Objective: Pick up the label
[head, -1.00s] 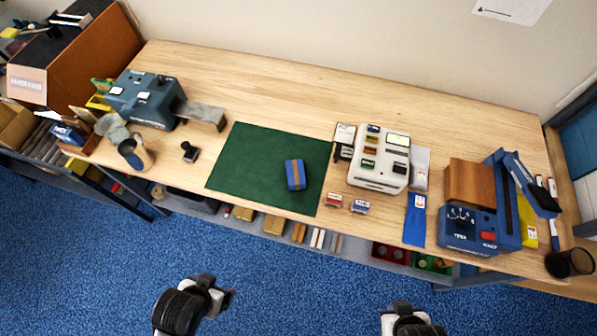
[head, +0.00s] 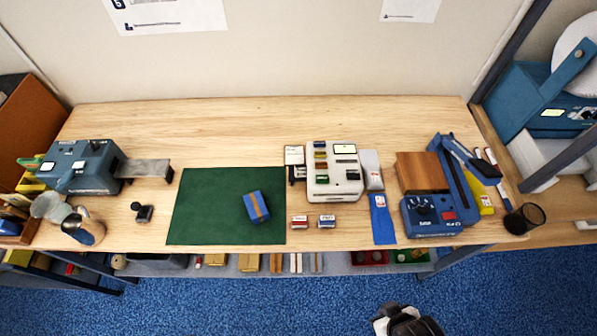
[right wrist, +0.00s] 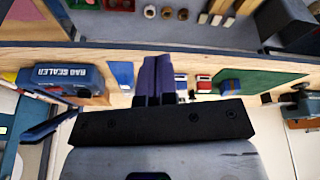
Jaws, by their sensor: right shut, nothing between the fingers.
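A small white printed piece (head: 294,155), which may be the label, sits on a dark holder at the left side of the white desktop machine (head: 322,182). I cannot tell for sure that it is the label. My right gripper (head: 392,318) is low in the head view, in front of the bench and well short of the machine. In the right wrist view its two dark fingers (right wrist: 155,80) are together and empty, pointing toward the bench. My left gripper is out of view.
A blue parcel with a tan band (head: 257,207) lies on the green mat (head: 205,210). Two small boxes (head: 300,222) and a blue packet (head: 383,222) lie near the front edge. The blue bag sealer (head: 428,216) stands at right. The back of the bench is clear.

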